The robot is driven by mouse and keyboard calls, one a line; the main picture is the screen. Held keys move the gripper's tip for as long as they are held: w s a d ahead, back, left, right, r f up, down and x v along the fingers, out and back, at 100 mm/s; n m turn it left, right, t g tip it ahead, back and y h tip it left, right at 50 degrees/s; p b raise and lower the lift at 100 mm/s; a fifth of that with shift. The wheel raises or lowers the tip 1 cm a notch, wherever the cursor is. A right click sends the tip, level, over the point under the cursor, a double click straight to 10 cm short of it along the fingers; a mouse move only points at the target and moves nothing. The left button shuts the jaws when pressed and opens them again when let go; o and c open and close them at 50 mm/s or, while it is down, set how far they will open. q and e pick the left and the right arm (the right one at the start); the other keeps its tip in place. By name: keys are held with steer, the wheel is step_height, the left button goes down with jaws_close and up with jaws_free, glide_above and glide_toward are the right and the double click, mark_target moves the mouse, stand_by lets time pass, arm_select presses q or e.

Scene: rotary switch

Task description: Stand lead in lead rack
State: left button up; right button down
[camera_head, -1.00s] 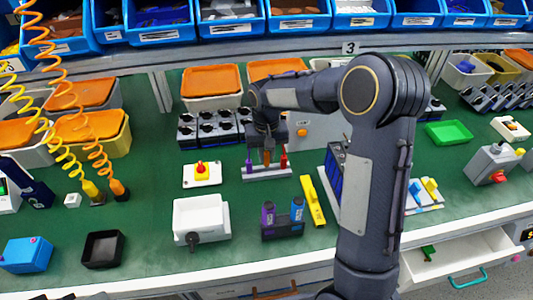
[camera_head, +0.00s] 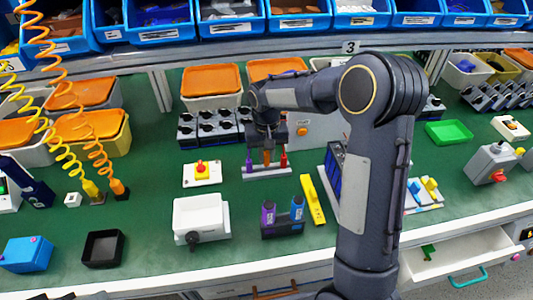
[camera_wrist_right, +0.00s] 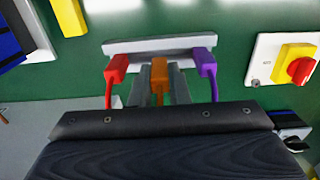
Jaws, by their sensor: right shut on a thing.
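The lead rack (camera_head: 267,171) is a pale grey bar on the green bench. A purple lead (camera_head: 249,164) stands at its left end and a red lead (camera_head: 284,161) at its right end. My right gripper (camera_head: 267,154) points down over the rack's middle. It is shut on an orange lead (camera_wrist_right: 159,75), held upright between the red lead (camera_wrist_right: 115,72) and the purple lead (camera_wrist_right: 206,68) in the wrist view. The orange lead's top is at the rack's near edge there; I cannot tell whether it is seated. My left gripper is not in view.
A red-and-yellow button box (camera_head: 201,172) stands left of the rack. A white box (camera_head: 201,220), a dark holder (camera_head: 282,228) with purple and blue items, and a yellow bar (camera_head: 312,199) stand in front. Lidded bins (camera_head: 211,84) stand behind. Bare bench lies left of the button box.

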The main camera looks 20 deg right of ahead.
steer(key=shift+f+b, duration=0.7)
steer(key=shift+f, duration=0.4)
steer(key=c, duration=1.3)
jaws_free()
step_height(320, 180, up, 8)
steer(key=shift+f, duration=0.25)
steer(key=shift+r, duration=0.15)
